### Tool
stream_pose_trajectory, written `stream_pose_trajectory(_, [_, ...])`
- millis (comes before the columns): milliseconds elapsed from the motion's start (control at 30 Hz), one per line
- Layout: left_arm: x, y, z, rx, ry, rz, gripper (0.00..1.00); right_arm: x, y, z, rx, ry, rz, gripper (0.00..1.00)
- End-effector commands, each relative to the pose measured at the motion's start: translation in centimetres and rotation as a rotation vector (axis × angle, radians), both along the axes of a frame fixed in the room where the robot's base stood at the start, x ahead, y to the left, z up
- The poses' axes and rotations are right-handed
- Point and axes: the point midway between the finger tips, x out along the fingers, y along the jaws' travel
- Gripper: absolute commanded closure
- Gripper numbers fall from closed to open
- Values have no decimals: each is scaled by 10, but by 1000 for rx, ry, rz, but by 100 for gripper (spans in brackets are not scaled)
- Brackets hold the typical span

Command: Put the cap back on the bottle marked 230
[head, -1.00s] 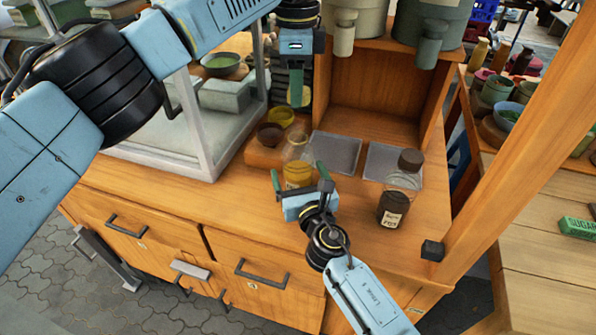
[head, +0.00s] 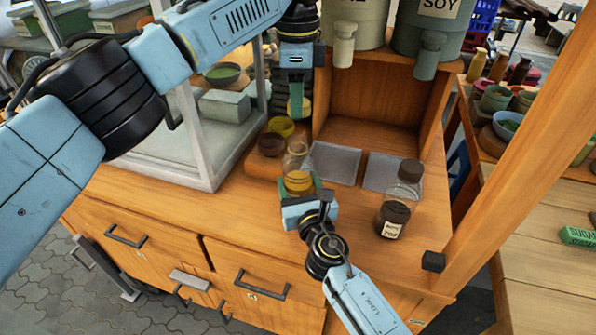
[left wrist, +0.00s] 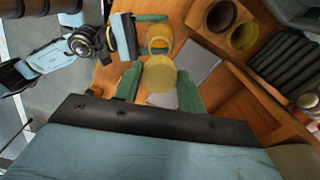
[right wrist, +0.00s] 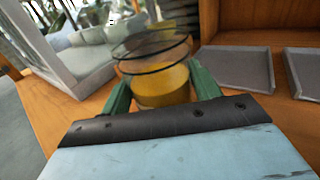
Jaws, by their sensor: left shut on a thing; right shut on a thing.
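A clear bottle (head: 298,163) with yellow contents stands uncapped on the counter. My right gripper (head: 300,190) is shut around its body, as the right wrist view also shows (right wrist: 160,85). No number can be read on it. My left gripper (head: 296,100) is raised behind and above this bottle, shut on a round yellow cap (left wrist: 160,74); it is apart from the bottle, whose open mouth shows beyond it in the left wrist view (left wrist: 160,40). A second bottle (head: 400,200), with dark contents and a brown cap, stands to the right; its label is too small to read surely.
Two grey trays (head: 336,162) (head: 381,171) lie behind the bottles. A yellow bowl (head: 281,126) and a brown bowl (head: 270,144) sit left of the left tray. A glass case (head: 205,150) stands at left, a wooden post (head: 520,130) at right.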

Motion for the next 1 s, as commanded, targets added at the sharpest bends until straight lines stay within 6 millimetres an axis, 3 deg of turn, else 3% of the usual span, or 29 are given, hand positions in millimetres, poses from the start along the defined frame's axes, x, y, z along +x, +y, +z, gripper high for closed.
stream_pose_trajectory(200, [-1,1,-34,-2,7,0,81,0,0,0,-1,0,0,79])
stream_pose_trajectory(333, [0,1,-46,-3,4,0,81,0,0,0,-1,0,0,79])
stream_pose_trajectory(1000, [0,2,-52,-1,4,0,81,0,0,0,-1,0,0,79])
